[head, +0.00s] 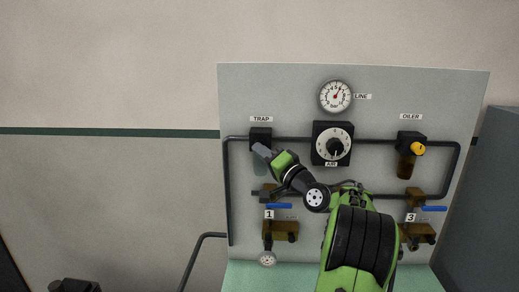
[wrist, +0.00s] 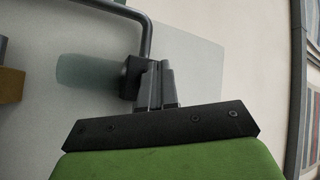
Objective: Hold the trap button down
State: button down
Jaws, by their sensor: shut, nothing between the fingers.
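The trap is a black block (head: 260,134) on the pipe under the TRAP label (head: 261,119), with a greenish bowl (head: 260,168) hanging below it. My gripper (head: 260,149) is shut and empty, with its fingertips at the lower front of the block in the head view. In the wrist view my shut fingers (wrist: 157,66) reach up to the side of the black block (wrist: 131,78); the greenish bowl (wrist: 85,73) lies to its left. The trap button itself is hidden, and I cannot tell whether the fingers touch or press it.
The grey panel (head: 300,100) also carries a LINE gauge (head: 335,96), an AIR knob (head: 334,147) and an OILER (head: 411,144) with a yellow knob. Brass valves with blue handles sit lower, at plates 1 (head: 269,214) and 3 (head: 410,217). A dark pipe (head: 229,190) runs down the left.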

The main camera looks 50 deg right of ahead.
jog(key=shift+s+a, duration=0.15)
jog(key=shift+a, duration=0.1)
jog(key=s+a+b, duration=0.1)
jog(key=a+b, duration=0.1)
jog(key=s+a+b, duration=0.1)
jog(key=s+a, duration=0.1)
jog(key=shift+s+b, duration=0.1)
jog(key=shift+b, duration=0.3)
dwell(0.4)
